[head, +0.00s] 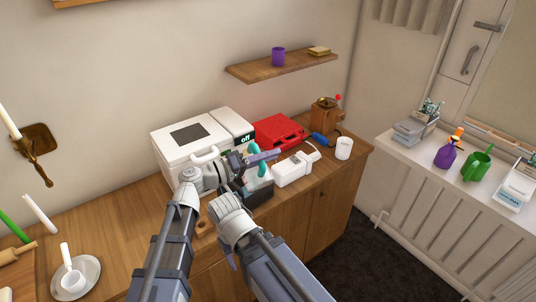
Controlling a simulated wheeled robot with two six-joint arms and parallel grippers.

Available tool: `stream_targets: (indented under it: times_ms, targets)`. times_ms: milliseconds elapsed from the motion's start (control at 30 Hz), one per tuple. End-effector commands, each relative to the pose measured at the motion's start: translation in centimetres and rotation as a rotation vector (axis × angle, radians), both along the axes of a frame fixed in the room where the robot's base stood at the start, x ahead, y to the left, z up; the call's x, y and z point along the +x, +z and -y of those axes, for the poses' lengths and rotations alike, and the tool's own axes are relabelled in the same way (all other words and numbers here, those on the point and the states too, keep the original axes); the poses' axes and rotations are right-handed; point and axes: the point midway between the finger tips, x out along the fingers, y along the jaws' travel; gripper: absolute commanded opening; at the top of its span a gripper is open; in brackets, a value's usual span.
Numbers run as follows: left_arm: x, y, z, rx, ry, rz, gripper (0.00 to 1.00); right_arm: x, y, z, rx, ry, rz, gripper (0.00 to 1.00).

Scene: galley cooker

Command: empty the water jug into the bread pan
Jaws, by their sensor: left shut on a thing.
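My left gripper (262,156) is shut on a teal piece (256,162), which looks like part of the water jug; the rest of the jug is hard to make out. It is held above a dark, box-shaped pan (262,191), which looks like the bread pan, on the wooden counter. The pan is partly hidden by my arms. I cannot tell the jug's tilt or whether water is flowing. My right gripper (239,188) is low beside the pan's left side; its fingertips are too hidden to tell open from shut.
A white bread machine (176,158) with an "off" display stands behind left. A red case (279,132), white appliance (291,172), white mug (343,149) and wooden grinder (325,114) crowd the right. A saucer (92,268) with a white cup is front left. The counter's left middle is clear.

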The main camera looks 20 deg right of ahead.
Motion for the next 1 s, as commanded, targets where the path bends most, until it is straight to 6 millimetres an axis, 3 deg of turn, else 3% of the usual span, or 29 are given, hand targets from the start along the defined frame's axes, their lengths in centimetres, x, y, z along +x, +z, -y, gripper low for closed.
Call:
stream_targets:
  times_ms: [200, 1000]
  targets:
    - [-1.1, -0.4, 0.2, 0.025, 0.000, 0.126, 0.00, 0.0, -0.4, 0.0, 0.000, 0.000, 0.000, 0.62]
    - [-2.2, -2.1, 0.4, 0.081, 0.000, 0.408, 0.00, 0.0, -2.1, 0.0, 0.000, 0.000, 0.000, 0.62]
